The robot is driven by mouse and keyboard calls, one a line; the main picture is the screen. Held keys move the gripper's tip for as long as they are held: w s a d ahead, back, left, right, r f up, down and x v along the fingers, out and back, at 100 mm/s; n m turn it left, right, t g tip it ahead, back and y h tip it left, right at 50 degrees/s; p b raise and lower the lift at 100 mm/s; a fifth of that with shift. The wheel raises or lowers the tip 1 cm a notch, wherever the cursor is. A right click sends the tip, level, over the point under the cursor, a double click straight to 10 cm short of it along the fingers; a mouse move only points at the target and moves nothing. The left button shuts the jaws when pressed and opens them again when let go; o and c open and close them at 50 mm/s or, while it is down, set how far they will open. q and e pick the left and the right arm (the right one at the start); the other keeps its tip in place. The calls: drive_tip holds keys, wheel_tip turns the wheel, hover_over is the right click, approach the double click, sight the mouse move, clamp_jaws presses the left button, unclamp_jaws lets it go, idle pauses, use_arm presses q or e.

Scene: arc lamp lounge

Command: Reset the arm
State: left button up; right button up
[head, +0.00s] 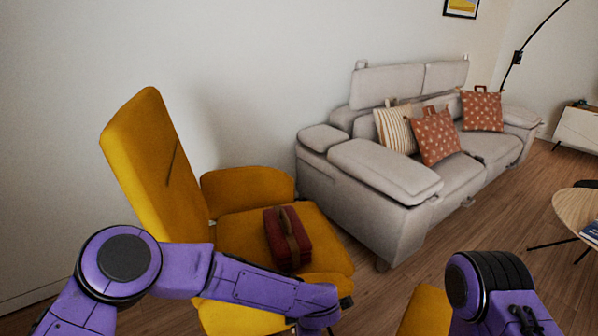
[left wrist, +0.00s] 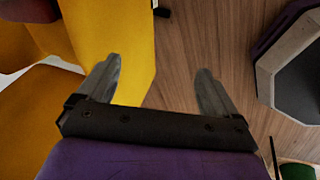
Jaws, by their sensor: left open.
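My left arm (head: 215,275) is purple and reaches in from the left in the head view, across the front of the yellow armchair. In the left wrist view my left gripper (left wrist: 159,66) is open, with its two grey fingers wide apart. Nothing is between them; the chair's yellow edge and the wood floor show beyond. My right arm (head: 490,290) shows at the lower right of the head view, bent, with its gripper out of frame.
The yellow armchair (head: 235,228) holds a dark red bag (head: 290,240) with a brown strap. A grey sofa (head: 385,172) with several cushions stands behind to the right. Another yellow piece (head: 425,312) sits at the bottom. A round wooden table (head: 575,210) is at the right, with open floor before it.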

use_arm(q)
drive_tip(key=s+a+f+m+t+p, duration=0.2)
drive_tip(key=s+a+f+m, duration=0.55)
drive_tip(key=a, duration=0.45)
drive_tip(key=s+a+r+m+g+p, duration=0.1)
drive_tip(key=s+a+m+p, duration=0.1)
drive_tip(key=s+a, duration=0.7)
drive_tip(key=s+a+m+g+y+p, duration=0.1)
drive_tip(key=s+a+m+g+p, duration=0.1)
drive_tip(key=s+a, duration=0.7)
drive_tip(key=s+m, duration=0.1)
drive_tip(key=s, duration=0.2)
drive_tip(key=shift+a+r+p, duration=0.25)
drive_tip(key=shift+r+p, duration=0.1)
